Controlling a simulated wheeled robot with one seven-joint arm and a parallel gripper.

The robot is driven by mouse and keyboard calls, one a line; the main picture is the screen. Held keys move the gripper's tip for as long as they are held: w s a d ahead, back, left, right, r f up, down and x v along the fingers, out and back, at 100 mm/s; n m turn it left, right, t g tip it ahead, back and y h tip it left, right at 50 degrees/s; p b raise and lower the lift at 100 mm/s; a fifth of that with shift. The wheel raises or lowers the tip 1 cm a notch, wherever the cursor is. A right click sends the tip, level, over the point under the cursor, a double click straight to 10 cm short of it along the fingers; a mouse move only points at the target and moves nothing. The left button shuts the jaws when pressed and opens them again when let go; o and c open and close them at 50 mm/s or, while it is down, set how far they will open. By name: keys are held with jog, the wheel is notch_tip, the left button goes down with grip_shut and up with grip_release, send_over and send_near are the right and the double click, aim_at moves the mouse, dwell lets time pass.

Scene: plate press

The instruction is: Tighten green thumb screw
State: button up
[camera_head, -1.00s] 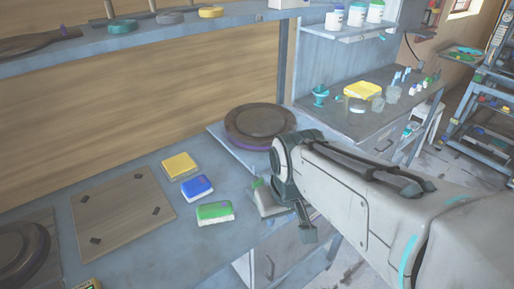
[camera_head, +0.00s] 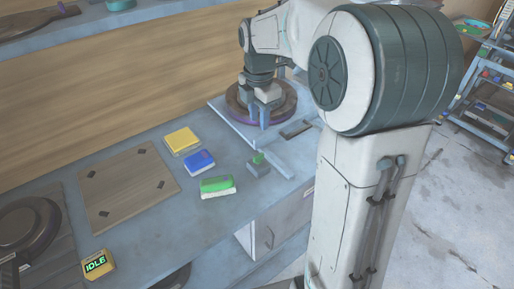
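The green thumb screw (camera_head: 257,158) is a small green piece on a grey block near the front edge of the counter, in front of the round plate. My gripper (camera_head: 259,117) points down above the front part of the dark round plate (camera_head: 283,100), behind and apart from the green screw. Its fingers are small and partly merge in the picture, so their gap is unclear. I see nothing held between them. The plate has a purple lower rim and sits on a pale flat base (camera_head: 226,112).
Yellow (camera_head: 182,139), blue (camera_head: 199,162) and green (camera_head: 217,186) blocks lie left of the screw. A wooden board (camera_head: 129,185) with dark diamond marks lies further left. A small yellow display (camera_head: 97,264) reads IDLE. A shelf (camera_head: 140,17) runs above the counter.

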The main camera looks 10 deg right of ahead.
aim_at(259, 155)
notch_tip(259, 155, down, 14)
jog(key=shift+w+r, duration=0.1)
dwell(0.5)
jog(key=shift+c, duration=0.3)
grip_shut()
